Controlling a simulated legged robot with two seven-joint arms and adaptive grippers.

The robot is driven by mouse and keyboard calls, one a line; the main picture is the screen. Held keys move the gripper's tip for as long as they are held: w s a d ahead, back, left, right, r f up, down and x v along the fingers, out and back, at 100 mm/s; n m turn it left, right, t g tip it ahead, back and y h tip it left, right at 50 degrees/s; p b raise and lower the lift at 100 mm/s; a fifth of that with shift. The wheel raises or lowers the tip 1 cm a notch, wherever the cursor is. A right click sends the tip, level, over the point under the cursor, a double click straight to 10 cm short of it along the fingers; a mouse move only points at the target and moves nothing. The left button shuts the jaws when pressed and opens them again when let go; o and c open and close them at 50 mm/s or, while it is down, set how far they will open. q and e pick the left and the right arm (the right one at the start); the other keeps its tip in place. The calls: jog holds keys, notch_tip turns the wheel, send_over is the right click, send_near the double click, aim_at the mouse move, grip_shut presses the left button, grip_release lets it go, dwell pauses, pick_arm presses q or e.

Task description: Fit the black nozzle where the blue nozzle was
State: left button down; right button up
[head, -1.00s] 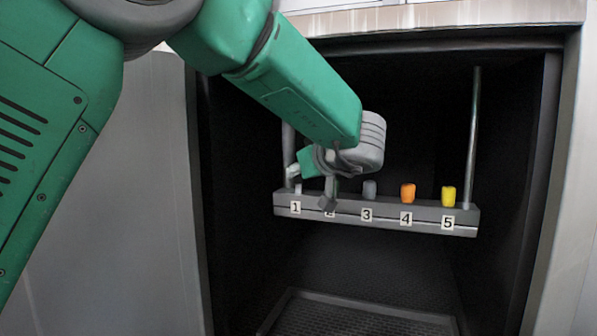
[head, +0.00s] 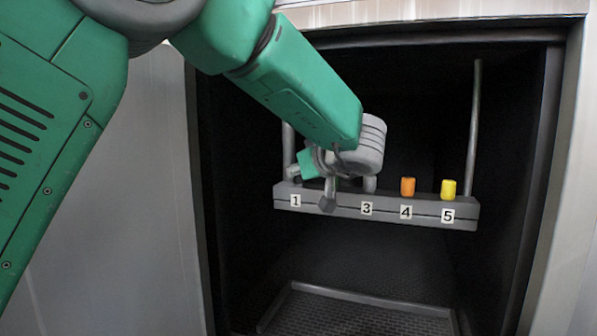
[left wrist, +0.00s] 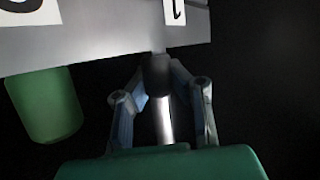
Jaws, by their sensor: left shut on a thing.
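The nozzle rack (head: 430,216), with labels 1, 3, 4 and 5 showing, hangs in the dark oven. An orange nozzle (head: 408,187) is above 4 and a yellow one (head: 449,188) above 5. My left gripper (head: 328,199) is at the left part of the rack and hides label 2. In the left wrist view its fingers (left wrist: 159,68) are shut on a dark piece, seemingly the black nozzle (left wrist: 158,77), at the rack edge by a tag that looks like 1. A green nozzle (left wrist: 45,105) is to its left. No blue nozzle shows. My right gripper is out of view.
Metal posts (head: 474,120) rise at the rack's ends. A shallow dark tray (head: 350,303) lies on the oven floor below. The oven's side walls and pale door frame (head: 565,170) bound the space. Room is free right of the arm.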

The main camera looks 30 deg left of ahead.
pick_arm(q)
jog(key=shift+f, duration=0.25)
jog(key=c, duration=1.5)
grip_release()
jog(key=v, duration=1.2)
jog(key=shift+d+f, duration=0.1)
jog(key=shift+f, duration=0.1)
